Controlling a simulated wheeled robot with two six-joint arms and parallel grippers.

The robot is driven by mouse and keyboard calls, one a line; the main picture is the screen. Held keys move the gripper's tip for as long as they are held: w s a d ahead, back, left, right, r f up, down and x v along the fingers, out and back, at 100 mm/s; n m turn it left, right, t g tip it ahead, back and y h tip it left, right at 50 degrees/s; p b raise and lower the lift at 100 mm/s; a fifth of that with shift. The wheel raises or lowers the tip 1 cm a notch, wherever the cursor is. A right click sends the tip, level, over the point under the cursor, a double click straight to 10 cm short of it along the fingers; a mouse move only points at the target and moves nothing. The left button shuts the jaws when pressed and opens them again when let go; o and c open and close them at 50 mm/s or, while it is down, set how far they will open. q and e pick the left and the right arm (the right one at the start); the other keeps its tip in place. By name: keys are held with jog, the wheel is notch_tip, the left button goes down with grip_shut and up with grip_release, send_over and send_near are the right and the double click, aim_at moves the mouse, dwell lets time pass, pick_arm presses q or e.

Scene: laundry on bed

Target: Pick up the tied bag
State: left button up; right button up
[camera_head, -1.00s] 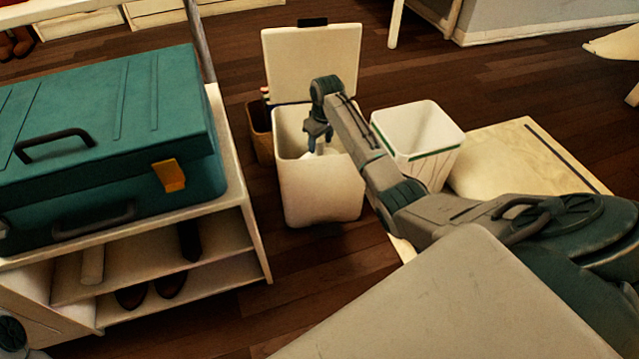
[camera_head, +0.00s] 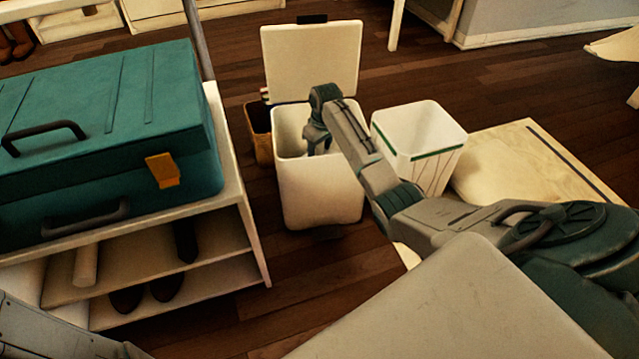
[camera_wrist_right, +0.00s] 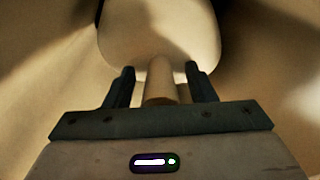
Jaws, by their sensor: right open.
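The tied bag (camera_wrist_right: 158,35) shows in the right wrist view as a pale, rounded body with a narrow tan neck (camera_wrist_right: 160,82) pointing toward the gripper. My right gripper (camera_wrist_right: 160,71) is open, with one finger on each side of the neck. The fingers look apart from it. In the head view my right gripper (camera_head: 318,148) reaches down into the white bin (camera_head: 320,190), whose lid (camera_head: 311,60) stands open. The bag is not discernible in the head view, behind the bin wall and gripper. Part of my left arm enters at the bottom left; its gripper is out of view.
A second white basket (camera_head: 440,170) with a green stripe stands right of the bin. A brown bin (camera_head: 260,135) is on its left. A teal case (camera_head: 100,130) lies on a white shelf unit (camera_head: 235,190) at left. Wooden floor (camera_head: 300,270) is open in front.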

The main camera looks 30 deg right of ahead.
jog(key=shift+c, duration=0.4)
grip_shut()
jog(key=shift+r, duration=0.2)
